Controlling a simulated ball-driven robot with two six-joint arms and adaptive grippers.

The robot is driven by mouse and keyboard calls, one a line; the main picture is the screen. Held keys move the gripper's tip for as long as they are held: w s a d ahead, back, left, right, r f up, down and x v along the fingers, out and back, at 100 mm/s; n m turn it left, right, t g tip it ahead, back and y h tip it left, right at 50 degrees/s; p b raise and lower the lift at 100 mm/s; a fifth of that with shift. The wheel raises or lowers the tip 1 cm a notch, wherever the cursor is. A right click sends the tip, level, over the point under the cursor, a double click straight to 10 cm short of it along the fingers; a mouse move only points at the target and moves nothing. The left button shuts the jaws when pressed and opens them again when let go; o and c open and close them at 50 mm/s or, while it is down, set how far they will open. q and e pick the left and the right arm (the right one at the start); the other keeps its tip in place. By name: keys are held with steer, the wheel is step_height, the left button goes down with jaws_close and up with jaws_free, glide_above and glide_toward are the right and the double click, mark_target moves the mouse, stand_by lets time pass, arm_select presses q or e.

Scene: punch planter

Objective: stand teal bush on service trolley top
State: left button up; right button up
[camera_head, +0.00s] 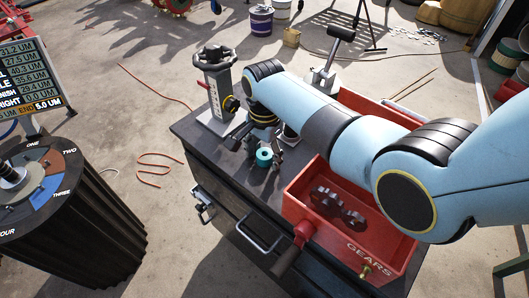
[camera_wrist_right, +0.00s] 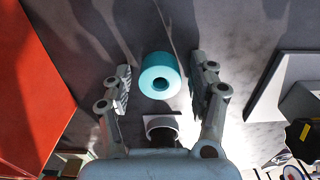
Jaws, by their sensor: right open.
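The teal bush (camera_head: 264,157) is a short ring with a round hole, on the dark trolley top (camera_head: 192,128) beside the red tray. It appears upright, hole facing up. The right wrist view shows the bush (camera_wrist_right: 160,75) midway between my finger pads, with a gap on each side. My right gripper (camera_head: 265,160) is open and reaches down around the bush without gripping it. The head view does not show my left gripper.
The red gears tray (camera_head: 298,205) stands close on the right, holding dark gears (camera_head: 337,208). A grey press with a dark handwheel (camera_head: 214,80) stands at the trolley's back left. A dark round station (camera_head: 75,215) is at left. The trolley's front left top is clear.

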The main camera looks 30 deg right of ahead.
step_height(320, 180, up, 12)
steer(key=p, duration=0.1)
steer(key=shift+r+p, duration=0.15)
steer(key=shift+p, duration=0.15)
stand_by(0.6)
